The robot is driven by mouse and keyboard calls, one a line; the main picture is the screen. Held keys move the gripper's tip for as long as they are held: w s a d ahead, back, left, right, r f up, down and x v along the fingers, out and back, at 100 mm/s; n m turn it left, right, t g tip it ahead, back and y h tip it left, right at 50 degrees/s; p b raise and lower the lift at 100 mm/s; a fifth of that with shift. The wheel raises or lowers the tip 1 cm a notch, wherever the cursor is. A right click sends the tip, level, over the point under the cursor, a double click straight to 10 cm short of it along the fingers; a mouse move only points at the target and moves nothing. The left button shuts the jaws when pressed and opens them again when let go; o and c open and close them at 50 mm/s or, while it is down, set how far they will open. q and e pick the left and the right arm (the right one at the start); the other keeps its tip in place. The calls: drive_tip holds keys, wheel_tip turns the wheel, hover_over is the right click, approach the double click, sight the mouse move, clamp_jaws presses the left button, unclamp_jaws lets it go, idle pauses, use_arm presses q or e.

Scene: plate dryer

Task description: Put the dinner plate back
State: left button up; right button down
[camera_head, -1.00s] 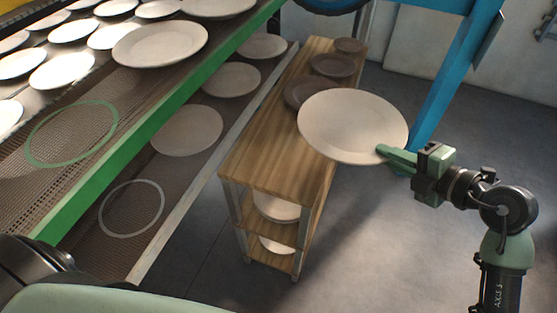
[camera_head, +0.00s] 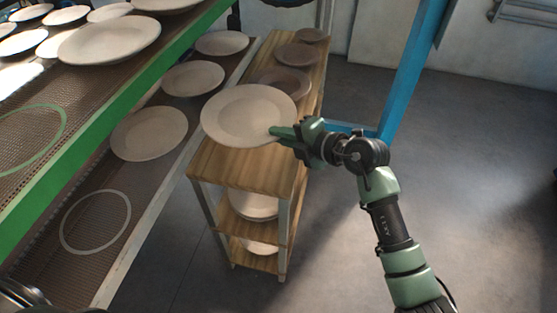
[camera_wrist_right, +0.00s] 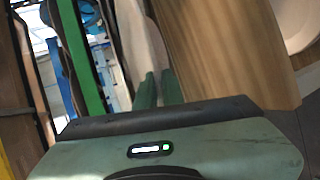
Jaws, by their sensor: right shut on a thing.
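My right gripper (camera_head: 283,133) is shut on the near right rim of a pale dinner plate (camera_head: 240,115). It holds the plate, slightly tilted, over the top of a wooden shelf cart (camera_head: 235,169). In the right wrist view the plate (camera_wrist_right: 140,42) shows almost edge-on between the green fingers (camera_wrist_right: 158,90). A white ring (camera_head: 95,222) marks an empty spot on the lower mesh shelf of the dryer. A green ring (camera_head: 30,140) marks an empty spot on the upper shelf. My left gripper is out of view.
Pale plates (camera_head: 149,133) lie along the lower shelf, and several more on the upper shelf (camera_head: 108,40) with its green edge. Brown plates (camera_head: 283,82) sit on the cart top behind the held plate. A blue post (camera_head: 410,75) stands behind. Floor at right is clear.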

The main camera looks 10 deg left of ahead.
sight(281, 170)
wheel_tip(281, 170, down, 9)
drive_tip(key=shift+w+f+b, duration=0.1)
drive_tip(key=shift+f+b, duration=0.05)
drive_tip(key=shift+b, duration=0.45)
drive_tip(key=c, duration=1.9)
unclamp_jaws()
drive_tip(key=shift+f, duration=0.3)
drive_tip(key=shift+o, duration=0.4)
drive_tip(key=shift+s+d+r, duration=0.15)
drive_tip(key=shift+s+r, duration=0.05)
drive_tip(key=v, duration=1.1)
drive_tip(key=shift+s+d, duration=0.2)
drive_tip(key=shift+d, duration=0.1)
